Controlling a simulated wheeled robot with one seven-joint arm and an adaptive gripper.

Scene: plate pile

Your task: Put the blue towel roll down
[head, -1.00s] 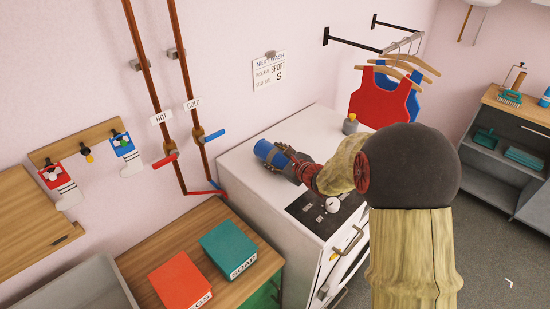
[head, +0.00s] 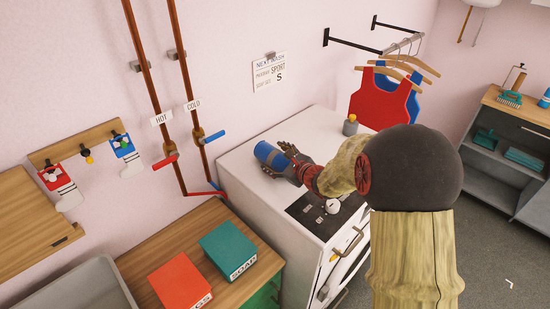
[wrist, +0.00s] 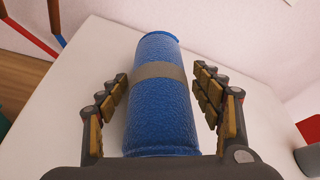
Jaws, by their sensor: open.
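The blue towel roll (head: 269,155) lies on its side on the white top of the washing machine (head: 240,165), near its left edge. In the wrist view the roll (wrist: 160,110) has a grey band around its middle and points away from me. My gripper (head: 292,160) is at the roll's near end. In the wrist view my gripper (wrist: 163,95) is open, with one set of fingers on each side of the roll. A gap shows between the roll and the right fingers; the left fingers are very close to it, and I cannot tell if they touch.
A small grey bottle with a yellow cap (head: 350,125) stands at the back right of the machine top. Hot and cold pipes (head: 195,110) run down the wall at the left. The soap box (head: 228,247) and a red box (head: 180,281) sit on the wooden counter.

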